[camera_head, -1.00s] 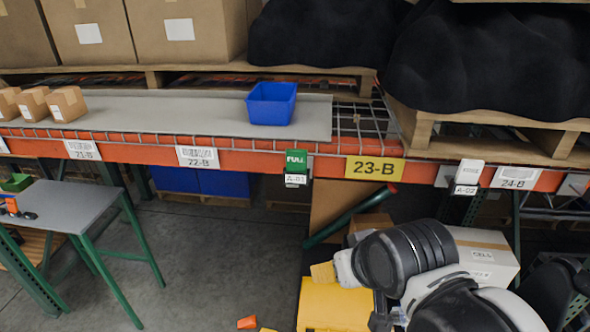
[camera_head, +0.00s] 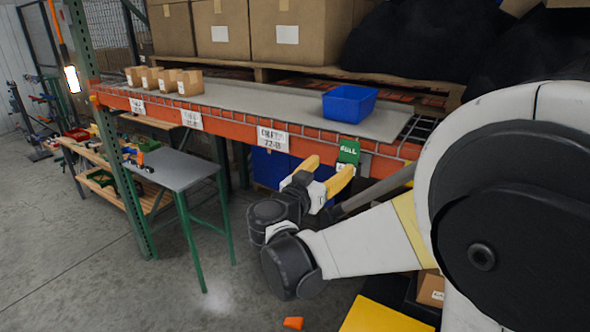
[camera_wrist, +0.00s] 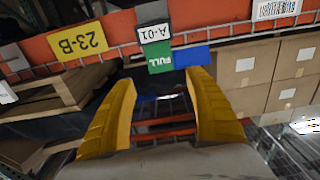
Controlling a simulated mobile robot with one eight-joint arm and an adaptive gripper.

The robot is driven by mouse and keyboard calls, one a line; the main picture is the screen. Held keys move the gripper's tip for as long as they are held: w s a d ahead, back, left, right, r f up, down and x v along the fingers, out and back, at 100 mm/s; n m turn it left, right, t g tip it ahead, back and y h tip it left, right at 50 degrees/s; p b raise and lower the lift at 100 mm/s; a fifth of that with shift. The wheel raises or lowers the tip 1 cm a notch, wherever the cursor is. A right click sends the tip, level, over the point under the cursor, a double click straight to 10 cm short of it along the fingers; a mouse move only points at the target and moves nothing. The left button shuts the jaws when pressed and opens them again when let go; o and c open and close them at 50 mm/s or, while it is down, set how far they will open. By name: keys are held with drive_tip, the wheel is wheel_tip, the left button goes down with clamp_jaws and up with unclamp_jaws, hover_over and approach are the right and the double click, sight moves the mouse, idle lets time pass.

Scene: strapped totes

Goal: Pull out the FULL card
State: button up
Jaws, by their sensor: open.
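The green FULL card (camera_head: 348,151) stands at the front edge of the orange shelf beam, in a holder labelled A-01. In the wrist view the FULL card (camera_wrist: 160,57) appears upside down, with the white A-01 label (camera_wrist: 154,32) above it. My gripper (camera_head: 330,168) is just in front of the card in the head view, its yellow fingers spread. In the wrist view my gripper (camera_wrist: 166,80) is open and empty, and the card shows between and beyond the fingertips. The card's lower part is partly hidden by a finger in the head view.
A blue bin (camera_head: 349,103) sits on the grey shelf surface behind the card. Small cartons (camera_head: 176,82) stand farther left. A yellow 23-B sign (camera_wrist: 77,42) is on the beam beside the card. A grey table (camera_head: 178,168) stands at the left.

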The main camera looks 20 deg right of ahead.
sight(349, 149)
drive_tip(key=x, duration=1.2)
drive_tip(key=shift+w+d+b, duration=0.2)
drive_tip(key=shift+w+b, duration=0.05)
drive_tip(key=shift+b, duration=0.15)
drive_tip(key=c, duration=1.1)
drive_tip(key=shift+c, duration=0.2)
drive_tip(key=shift+r, duration=0.15)
drive_tip(key=shift+r+p, duration=1.6)
drive_tip(key=shift+r, duration=0.8)
drive_tip(key=shift+s+a, duration=0.1)
drive_tip(key=v, duration=0.9)
drive_tip(key=shift+s+a+b, duration=0.25)
drive_tip(key=shift+a+b, duration=0.05)
